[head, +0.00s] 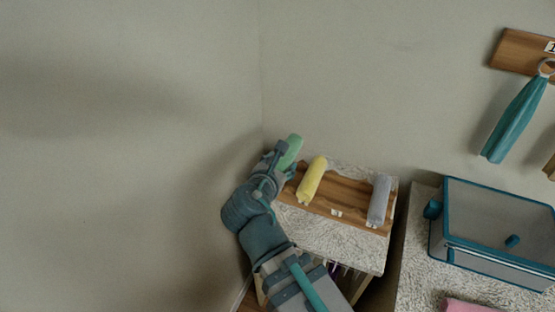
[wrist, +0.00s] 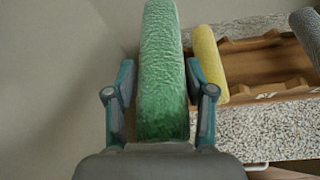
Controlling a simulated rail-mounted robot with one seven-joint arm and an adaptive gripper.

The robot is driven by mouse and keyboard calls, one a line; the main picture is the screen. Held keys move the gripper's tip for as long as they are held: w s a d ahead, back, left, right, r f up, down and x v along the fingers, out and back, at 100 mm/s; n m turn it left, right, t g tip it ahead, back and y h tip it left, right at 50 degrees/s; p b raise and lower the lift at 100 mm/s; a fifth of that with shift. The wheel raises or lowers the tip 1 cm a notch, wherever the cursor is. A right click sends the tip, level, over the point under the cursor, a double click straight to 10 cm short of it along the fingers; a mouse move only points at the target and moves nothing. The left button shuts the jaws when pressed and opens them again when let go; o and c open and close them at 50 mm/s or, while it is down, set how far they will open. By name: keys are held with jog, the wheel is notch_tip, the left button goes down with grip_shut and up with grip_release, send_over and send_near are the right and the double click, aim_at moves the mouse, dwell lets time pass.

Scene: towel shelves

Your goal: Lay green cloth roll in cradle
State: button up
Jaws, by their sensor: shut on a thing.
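The green cloth roll (head: 291,151) is held in my gripper (head: 277,165) at the left end of the wooden cradle (head: 346,196). In the wrist view the green roll (wrist: 160,75) stands lengthwise between the two fingers of my gripper (wrist: 160,100), which are shut on it. The cradle (wrist: 262,68) shows to the right in the wrist view. A yellow roll (head: 312,180) and a grey roll (head: 379,199) lie across the cradle, with a free space between them. Whether the green roll touches the cradle is hidden by my gripper.
The cradle sits on a speckled stone-topped cabinet (head: 335,239) in the wall corner. To the right, a teal-edged clear box (head: 490,232) and a pink cloth (head: 467,306) lie on another counter. A teal towel (head: 515,120) hangs from a wooden wall rack (head: 519,50).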

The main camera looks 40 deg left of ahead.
jog(key=shift+w+r+p, duration=0.15)
jog(key=shift+p, duration=1.1)
jog(key=w+a+f, duration=0.1)
jog(key=w+f, duration=0.1)
jog(key=w+a+f, duration=0.1)
jog(key=a+f, duration=0.1)
jog(key=f, duration=0.1)
jog(key=w+a+f, duration=0.2)
jog(key=shift+w+f, duration=0.3)
jog(key=shift+f, duration=1.55)
jog(key=shift+d, duration=0.1)
jog(key=shift+f, duration=0.5)
jog(key=o, duration=1.2)
jog(key=shift+c, duration=0.2)
